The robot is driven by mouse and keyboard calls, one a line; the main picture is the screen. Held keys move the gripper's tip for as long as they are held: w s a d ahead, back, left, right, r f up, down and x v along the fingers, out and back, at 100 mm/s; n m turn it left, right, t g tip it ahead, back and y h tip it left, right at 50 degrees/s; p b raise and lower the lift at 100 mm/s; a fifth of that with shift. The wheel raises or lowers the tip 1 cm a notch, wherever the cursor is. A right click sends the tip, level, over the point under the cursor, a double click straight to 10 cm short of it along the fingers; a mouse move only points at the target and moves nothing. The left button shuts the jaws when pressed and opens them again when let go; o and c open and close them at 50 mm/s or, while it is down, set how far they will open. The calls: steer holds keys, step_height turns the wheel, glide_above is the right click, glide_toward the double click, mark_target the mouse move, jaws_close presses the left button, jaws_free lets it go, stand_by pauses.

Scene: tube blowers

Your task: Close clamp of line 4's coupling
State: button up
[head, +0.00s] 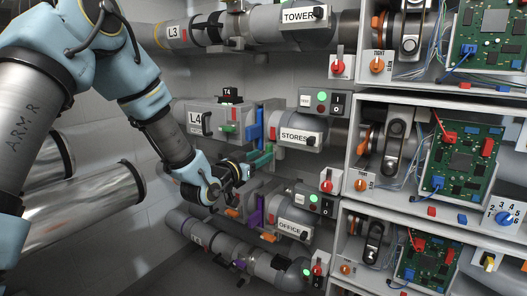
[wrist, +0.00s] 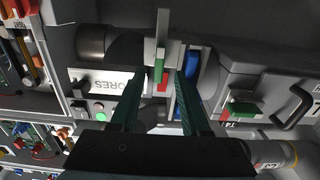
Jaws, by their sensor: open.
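The line 4 unit (head: 200,118) is a grey box marked L4, to the left of the pipe with the STORES label (head: 300,137). A grey upright bar (wrist: 161,25) with a green strip and a red patch stands at the coupling. My gripper (head: 262,158) is open just below the coupling in the head view. In the wrist view its dark green fingers (wrist: 162,78) stand on either side of the bar's lower end; contact is unclear.
The OFFICE line (head: 294,228) runs below, and the TOWER line (head: 298,15) above. Shelves with circuit boards (head: 465,150) stand at the right. A STORES switch box (head: 322,100) shows a green light.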

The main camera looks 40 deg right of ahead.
steer(key=x, duration=0.3)
steer(key=shift+s+d, duration=0.1)
steer(key=shift+d, duration=0.05)
jaws_close()
stand_by(0.3)
stand_by(1.1)
